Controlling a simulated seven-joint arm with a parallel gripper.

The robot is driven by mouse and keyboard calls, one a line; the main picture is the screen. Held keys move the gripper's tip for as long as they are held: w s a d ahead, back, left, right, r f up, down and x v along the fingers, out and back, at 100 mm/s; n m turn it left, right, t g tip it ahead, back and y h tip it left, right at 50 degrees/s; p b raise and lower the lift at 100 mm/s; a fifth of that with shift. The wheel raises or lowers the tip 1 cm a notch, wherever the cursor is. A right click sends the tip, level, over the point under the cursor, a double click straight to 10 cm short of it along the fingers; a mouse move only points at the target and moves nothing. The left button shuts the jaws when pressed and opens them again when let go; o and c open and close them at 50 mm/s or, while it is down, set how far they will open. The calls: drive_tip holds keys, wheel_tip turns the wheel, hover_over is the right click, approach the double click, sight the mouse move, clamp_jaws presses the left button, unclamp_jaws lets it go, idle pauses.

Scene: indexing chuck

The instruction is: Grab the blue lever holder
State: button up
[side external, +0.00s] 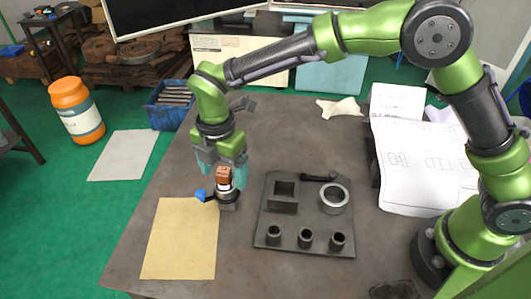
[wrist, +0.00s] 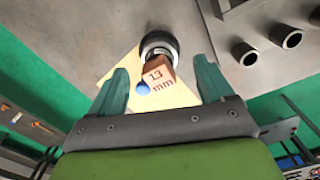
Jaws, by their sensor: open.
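The blue lever knob (side external: 201,195) sticks out to the left of the small dark chuck (side external: 229,206) on the table. In the wrist view the blue knob (wrist: 142,88) is partly hidden behind a copper-coloured block (wrist: 158,75) marked "13 mm". The block (side external: 223,174) stands upright on top of the chuck, whose round dark ring (wrist: 158,42) shows in the wrist view. My gripper (wrist: 163,72) is open, with its teal fingers on either side of the block and a gap on both sides. In the side view my gripper (side external: 223,178) is directly above the chuck, with the knob just below and left.
A tan sheet (side external: 180,240) lies in front and left of the chuck. A dark fixture plate (side external: 305,205) with a square socket, a ring and several short tubes lies to the right. Papers (side external: 420,165) are at the far right. The table behind the plate is mostly clear.

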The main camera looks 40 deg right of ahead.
sight(225, 186)
drive_tip(key=shift+f, duration=2.75)
drive_tip(key=shift+c, duration=0.5)
